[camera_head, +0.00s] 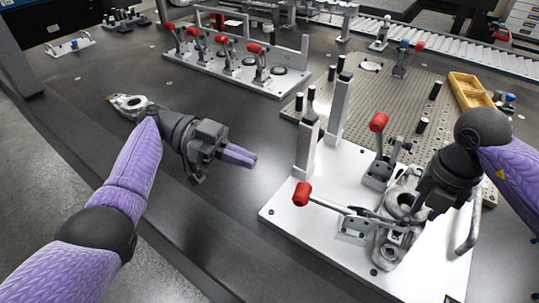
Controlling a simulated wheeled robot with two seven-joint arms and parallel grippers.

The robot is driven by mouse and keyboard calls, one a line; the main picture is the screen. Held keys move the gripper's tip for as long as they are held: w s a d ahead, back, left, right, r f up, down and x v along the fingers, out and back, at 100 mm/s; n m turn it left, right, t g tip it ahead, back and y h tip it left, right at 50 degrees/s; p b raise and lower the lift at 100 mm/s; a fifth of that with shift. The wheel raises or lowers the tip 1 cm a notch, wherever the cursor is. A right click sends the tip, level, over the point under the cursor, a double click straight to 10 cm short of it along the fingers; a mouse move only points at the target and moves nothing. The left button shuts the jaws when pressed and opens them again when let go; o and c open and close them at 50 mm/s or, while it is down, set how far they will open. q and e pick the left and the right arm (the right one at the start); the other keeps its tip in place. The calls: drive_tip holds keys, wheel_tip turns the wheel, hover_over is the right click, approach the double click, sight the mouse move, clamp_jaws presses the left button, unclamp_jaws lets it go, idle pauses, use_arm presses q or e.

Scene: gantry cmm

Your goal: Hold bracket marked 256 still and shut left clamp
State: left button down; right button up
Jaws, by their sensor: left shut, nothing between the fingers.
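A grey metal bracket (384,254) sits on a white fixture plate (300,240) at the right; its number is not readable. The left clamp (350,228) stands at the bracket's left side, its red-knobbed lever reaching low out to the left. A second clamp (377,170) behind it has its red knob raised. My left gripper (254,158) is shut and empty over the dark table, left of the plate and apart from the clamps. My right gripper (418,208) is down at the bracket's right side; its fingers are mostly hidden, so I cannot tell whether it grips.
Two white posts (338,110) rise from the plate's back left. Another metal part (130,103) lies behind my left forearm. A row of red-handled clamps (230,62) stands at the back. A perforated plate (400,88) and yellow tray (470,90) are at the back right.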

drive_tip(key=o, duration=0.4)
drive_tip(key=shift+o, duration=0.2)
wheel_tip(320, 180, up, 10)
drive_tip(key=p, duration=0.4)
drive_tip(key=shift+p, duration=0.4)
